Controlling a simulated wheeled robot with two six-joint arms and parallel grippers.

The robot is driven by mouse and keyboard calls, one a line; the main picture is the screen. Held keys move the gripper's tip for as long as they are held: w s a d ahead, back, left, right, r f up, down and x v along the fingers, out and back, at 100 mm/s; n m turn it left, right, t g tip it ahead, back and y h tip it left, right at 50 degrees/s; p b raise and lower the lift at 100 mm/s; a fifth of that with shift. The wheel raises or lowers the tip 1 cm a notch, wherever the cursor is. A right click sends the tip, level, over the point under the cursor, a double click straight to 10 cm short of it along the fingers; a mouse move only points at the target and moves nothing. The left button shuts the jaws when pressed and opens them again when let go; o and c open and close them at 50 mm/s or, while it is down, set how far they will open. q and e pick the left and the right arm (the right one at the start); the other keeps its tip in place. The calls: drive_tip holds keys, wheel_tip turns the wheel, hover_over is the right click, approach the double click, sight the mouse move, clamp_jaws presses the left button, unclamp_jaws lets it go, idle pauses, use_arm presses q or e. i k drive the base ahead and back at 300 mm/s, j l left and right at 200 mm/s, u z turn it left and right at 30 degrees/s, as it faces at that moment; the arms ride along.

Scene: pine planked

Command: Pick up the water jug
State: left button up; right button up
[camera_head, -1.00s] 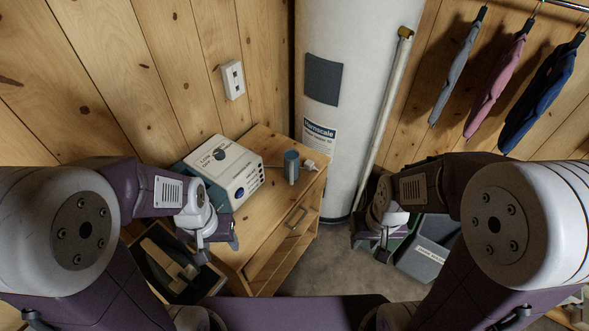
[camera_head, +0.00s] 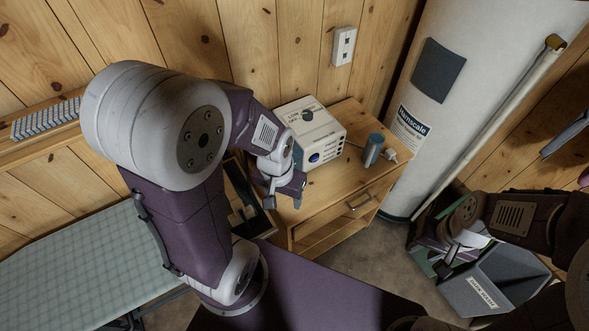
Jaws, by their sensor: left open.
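A blue-grey cylindrical vessel (camera_head: 373,150), which looks like the water jug, stands upright near the far right corner of the wooden cabinet (camera_head: 325,205). My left gripper (camera_head: 284,197) is open and empty over the cabinet's left front edge, left of the jug and apart from it. My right gripper (camera_head: 446,262) hangs low at the right beside a grey bin (camera_head: 500,280). Its jaws are too small and dark to read. The arm links hide part of the floor and the cabinet's left side.
A small white object (camera_head: 392,155) lies right of the jug. A white tank (camera_head: 450,90) rises behind. A checked ironing board (camera_head: 90,260) is at lower left.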

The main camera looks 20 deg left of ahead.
sight(377, 139)
drive_tip(key=i+l+u, duration=0.65)
drive_tip(key=l, duration=0.15)
drive_tip(key=i+l+u, duration=0.2)
drive_tip(key=l, duration=0.15)
drive_tip(key=i+l+u, duration=0.2)
drive_tip(key=l, duration=0.15)
drive_tip(key=l+u, duration=0.25)
drive_tip(key=l, duration=0.1)
